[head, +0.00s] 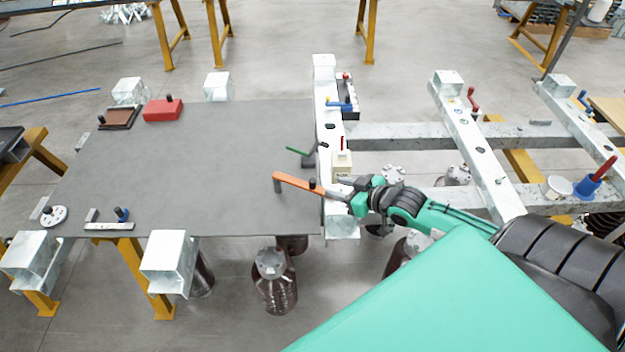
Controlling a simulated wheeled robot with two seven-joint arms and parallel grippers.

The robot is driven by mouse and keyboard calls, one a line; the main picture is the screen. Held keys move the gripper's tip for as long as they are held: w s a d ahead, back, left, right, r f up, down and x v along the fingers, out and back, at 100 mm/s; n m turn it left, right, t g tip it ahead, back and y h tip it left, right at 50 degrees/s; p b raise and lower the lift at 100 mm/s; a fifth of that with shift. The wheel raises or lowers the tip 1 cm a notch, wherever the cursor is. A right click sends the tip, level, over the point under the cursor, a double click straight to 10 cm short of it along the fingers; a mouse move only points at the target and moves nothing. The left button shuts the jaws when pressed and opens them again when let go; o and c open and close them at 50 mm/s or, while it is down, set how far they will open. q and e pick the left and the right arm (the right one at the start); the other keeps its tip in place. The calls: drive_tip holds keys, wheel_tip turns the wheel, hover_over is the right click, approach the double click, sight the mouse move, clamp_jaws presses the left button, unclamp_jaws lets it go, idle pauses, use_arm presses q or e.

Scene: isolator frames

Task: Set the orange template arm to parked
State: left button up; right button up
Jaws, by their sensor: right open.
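The orange template arm (296,182) is a flat orange bar at the right edge of the grey table plate. Its left end has a dark grey post, and a small black knob stands on it near its right part. My right gripper (333,192) is at the bar's right end, close to the black knob. It is open; whether its fingers touch the bar cannot be told. My left gripper is not in view.
The grey plate (200,160) is mostly clear. A green-handled lever (297,151) and a small beige block (342,164) stand close to the orange bar. A red block (163,110) sits at the back left. Galvanized beams with clamps lie right.

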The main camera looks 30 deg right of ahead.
sight(315, 181)
drive_tip(key=shift+p+x, duration=0.6)
drive_tip(key=shift+x, duration=4.55)
drive_tip(key=shift+c, duration=0.4)
clamp_jaws()
